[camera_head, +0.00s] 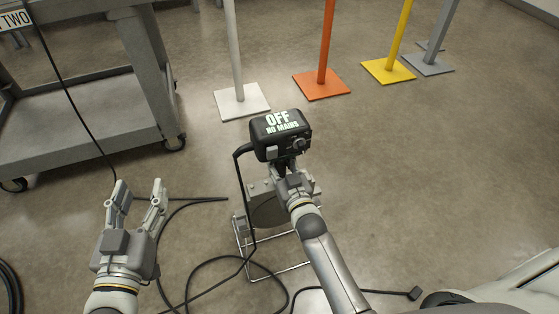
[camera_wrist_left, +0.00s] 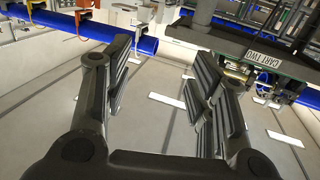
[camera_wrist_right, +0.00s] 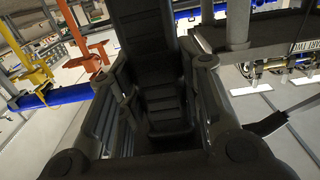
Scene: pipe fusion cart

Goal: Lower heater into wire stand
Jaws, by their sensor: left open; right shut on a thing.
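The heater (camera_head: 280,133) has a black box on top, marked "OFF NO MAINS", and a flat grey plate below. My right gripper (camera_head: 288,180) is shut on its black handle, which fills the middle of the right wrist view (camera_wrist_right: 155,70). The wire stand (camera_head: 283,272) is a thin silver frame on the floor around and below the plate. My right arm and the plate hide part of it. I cannot tell whether the plate is inside the stand or above it. My left gripper (camera_head: 139,190) is open and empty, left of the stand.
A black cable (camera_head: 210,290) runs from the heater and loops over the floor by the stand. A grey cart (camera_head: 90,120) stands at the upper left. White (camera_head: 241,100), orange (camera_head: 321,86), yellow (camera_head: 388,71) and grey posts stand behind.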

